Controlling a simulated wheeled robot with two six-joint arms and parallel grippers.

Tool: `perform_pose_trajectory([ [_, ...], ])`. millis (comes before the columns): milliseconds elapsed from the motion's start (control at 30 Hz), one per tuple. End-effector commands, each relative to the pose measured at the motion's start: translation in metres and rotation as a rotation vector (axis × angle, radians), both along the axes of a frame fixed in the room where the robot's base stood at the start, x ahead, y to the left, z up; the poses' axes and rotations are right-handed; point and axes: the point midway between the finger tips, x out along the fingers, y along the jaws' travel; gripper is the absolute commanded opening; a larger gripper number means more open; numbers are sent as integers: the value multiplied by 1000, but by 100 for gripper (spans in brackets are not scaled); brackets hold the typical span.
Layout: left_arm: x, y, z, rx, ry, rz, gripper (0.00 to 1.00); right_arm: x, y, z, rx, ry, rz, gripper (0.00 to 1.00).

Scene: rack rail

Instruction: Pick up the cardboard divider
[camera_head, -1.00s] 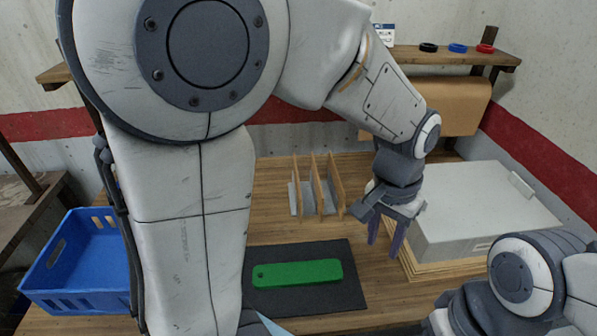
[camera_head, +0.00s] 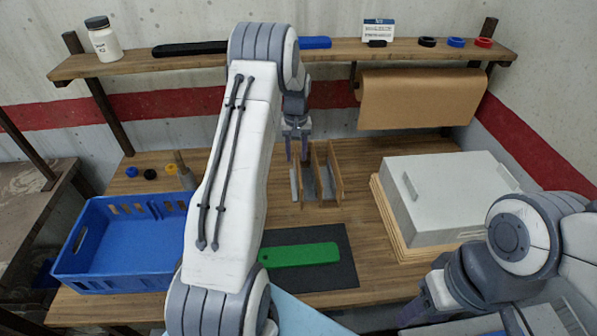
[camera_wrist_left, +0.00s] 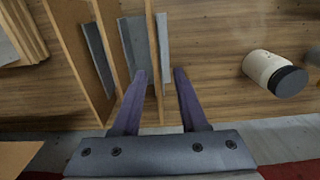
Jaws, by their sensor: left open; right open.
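Several thin brown cardboard dividers stand upright side by side at the middle of the workbench. My left gripper (camera_head: 297,154) is over the leftmost divider (camera_head: 297,186) in the head view, fingers pointing down. In the left wrist view, the open fingers (camera_wrist_left: 160,72) lie on either side of one divider's edge (camera_wrist_left: 153,45), with a gap on each side. Two more dividers show to its left, with grey pieces between them. My right gripper (camera_head: 438,292) is low at the right, open and empty, partly hidden by its own arm.
A green bar (camera_head: 300,254) lies on a dark mat (camera_head: 342,272) in front of the dividers. A blue crate (camera_head: 112,283) stands left, a grey box (camera_head: 440,200) right. A shelf (camera_head: 345,50) runs behind. The wrist view shows a white jar (camera_wrist_left: 268,70) with a dark lid.

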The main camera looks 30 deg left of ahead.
Motion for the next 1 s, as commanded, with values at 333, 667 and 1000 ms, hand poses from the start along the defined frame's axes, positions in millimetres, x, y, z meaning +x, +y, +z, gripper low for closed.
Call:
perform_pose_trajectory([
  [333,9,-1,-38,-2,4,-1,42,0,0,27,0,0,-1,50],
  [667,10,-1,-53,0,-1,-1,42,0,0,28,0,0,0,50],
  [1000,10,-1,-52,1,-1,-1,0,0,0,28,0,0,0,50],
])
